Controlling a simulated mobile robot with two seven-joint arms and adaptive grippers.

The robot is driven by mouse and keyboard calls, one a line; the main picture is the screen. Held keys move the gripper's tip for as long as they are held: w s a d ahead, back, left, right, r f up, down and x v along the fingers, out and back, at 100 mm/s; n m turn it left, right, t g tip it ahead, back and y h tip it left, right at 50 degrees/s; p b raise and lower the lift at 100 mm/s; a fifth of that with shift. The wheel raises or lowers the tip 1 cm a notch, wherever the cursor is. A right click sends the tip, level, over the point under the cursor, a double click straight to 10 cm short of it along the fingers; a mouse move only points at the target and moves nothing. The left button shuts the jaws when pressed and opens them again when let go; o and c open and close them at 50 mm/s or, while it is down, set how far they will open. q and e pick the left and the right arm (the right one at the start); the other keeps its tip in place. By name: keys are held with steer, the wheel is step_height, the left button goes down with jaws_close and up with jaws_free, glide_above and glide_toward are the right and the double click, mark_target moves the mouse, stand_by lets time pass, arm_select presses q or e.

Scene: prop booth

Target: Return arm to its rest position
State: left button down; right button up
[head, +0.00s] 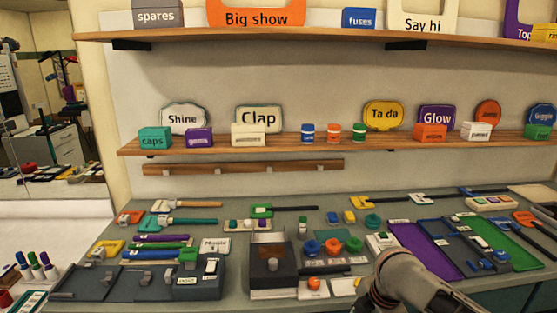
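Part of one of my arms, a beige-grey rounded link, comes in at the bottom right of the head view, over the front of the grey workbench (330,208). It bends down out of the frame at its left end. No gripper fingers show on it. My other arm is not in view. Neither gripper can be seen, so I cannot tell whether either holds anything. The arm link hides part of the bench front.
A dark box (272,265) stands at the bench front, left of the arm. A purple tray (425,250) and a green tray (508,240) lie to its right. Many small props cover the bench. A wooden shelf (330,144) with signs and small boxes runs behind.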

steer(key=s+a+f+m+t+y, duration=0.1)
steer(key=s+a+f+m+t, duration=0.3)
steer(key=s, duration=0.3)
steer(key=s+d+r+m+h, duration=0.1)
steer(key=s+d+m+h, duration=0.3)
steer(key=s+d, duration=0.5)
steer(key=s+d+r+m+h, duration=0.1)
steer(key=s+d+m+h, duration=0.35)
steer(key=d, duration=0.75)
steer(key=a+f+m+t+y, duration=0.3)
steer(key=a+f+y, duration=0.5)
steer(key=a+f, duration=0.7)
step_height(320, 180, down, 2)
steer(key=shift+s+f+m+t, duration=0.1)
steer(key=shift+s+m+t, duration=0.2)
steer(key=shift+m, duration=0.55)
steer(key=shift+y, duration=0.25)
